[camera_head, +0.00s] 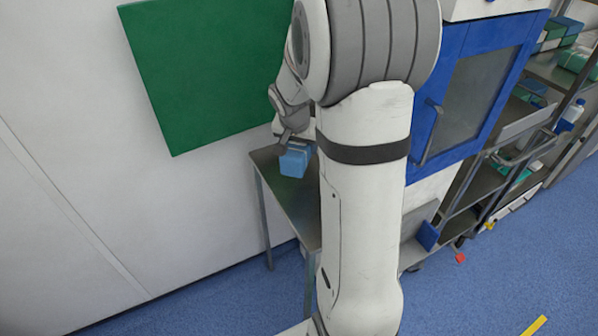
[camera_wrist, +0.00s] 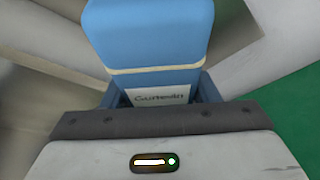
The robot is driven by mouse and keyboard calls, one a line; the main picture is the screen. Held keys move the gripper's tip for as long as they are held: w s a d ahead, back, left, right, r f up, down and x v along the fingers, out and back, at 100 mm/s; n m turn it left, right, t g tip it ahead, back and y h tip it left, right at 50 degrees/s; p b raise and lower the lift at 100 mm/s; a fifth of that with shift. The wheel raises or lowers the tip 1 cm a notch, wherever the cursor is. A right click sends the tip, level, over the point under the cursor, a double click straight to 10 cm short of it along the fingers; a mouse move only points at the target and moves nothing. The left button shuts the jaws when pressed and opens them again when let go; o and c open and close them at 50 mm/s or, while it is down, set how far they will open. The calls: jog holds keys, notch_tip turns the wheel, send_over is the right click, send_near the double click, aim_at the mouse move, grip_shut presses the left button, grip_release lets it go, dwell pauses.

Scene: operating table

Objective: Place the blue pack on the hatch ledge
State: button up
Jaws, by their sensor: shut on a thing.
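The blue pack (camera_head: 296,161) shows in the head view just left of my arm, in front of the white wall. My gripper (camera_head: 287,141) is shut on it from above. In the wrist view the blue pack (camera_wrist: 150,32) fills the top middle, with a pale band and a white printed label, between the fingers of my gripper (camera_wrist: 161,92). A narrow steel surface on legs (camera_head: 279,187) lies below the pack in the head view; I cannot tell whether the pack touches it. I cannot make out for certain which surface is the hatch ledge.
A green panel (camera_head: 205,70) is on the white wall at upper left. A blue-framed glass door (camera_head: 472,95) stands right of my arm, beside a steel cart (camera_head: 490,170) and shelves with packs. My arm hides the middle. Blue floor (camera_head: 500,270) is mostly open at lower right.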

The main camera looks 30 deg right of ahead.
notch_tip(320, 180, down, 9)
jog(key=shift+r+b, duration=0.1)
jog(key=shift+b, duration=0.55)
jog(key=shift+f, duration=0.2)
jog(key=o, duration=1.2)
jog(key=shift+o, duration=0.2)
jog(key=shift+r, duration=0.15)
